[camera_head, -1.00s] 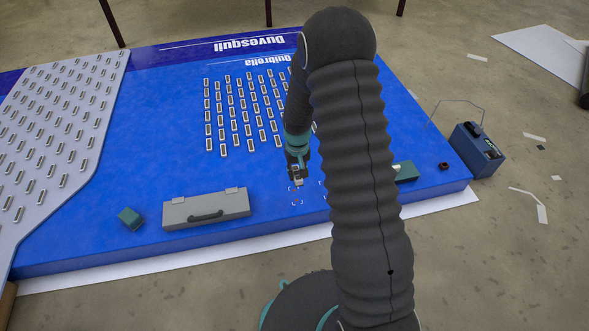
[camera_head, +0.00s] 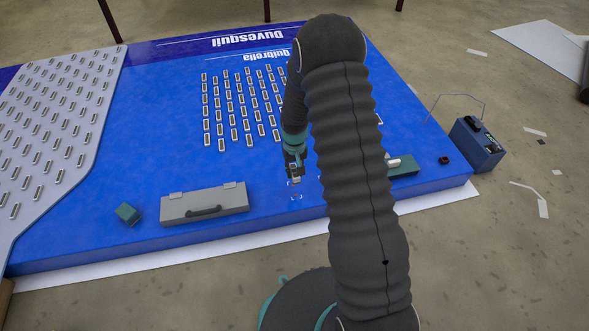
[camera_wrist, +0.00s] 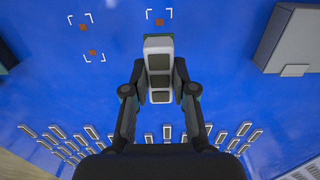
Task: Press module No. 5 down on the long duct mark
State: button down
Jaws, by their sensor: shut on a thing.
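In the head view my gripper (camera_head: 294,172) hangs over the blue panel (camera_head: 160,165), near corner-bracket marks (camera_head: 295,197). Two more marks (camera_wrist: 83,27) lie to the left. I cannot tell which is the long duct mark, or whether the module touches the panel.
A grey case (camera_head: 204,204) and a small green box (camera_head: 128,214) lie along the panel's front edge. Rows of mounted modules (camera_head: 235,105) stand behind my gripper. A green block with a white piece (camera_head: 402,166) is to the right, partly behind my arm.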

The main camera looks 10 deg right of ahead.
jog(key=b, duration=0.3)
send_over(295, 190)
jog(key=shift+a+f, duration=0.1)
jog(key=shift+f, duration=2.9)
jog(key=shift+f, duration=1.25)
jog(key=c, duration=0.9)
grip_release()
jog(key=shift+o, duration=0.2)
jog(key=shift+r+p, duration=2.2)
jog(key=shift+r, duration=1.8)
jog(key=shift+s, duration=0.15)
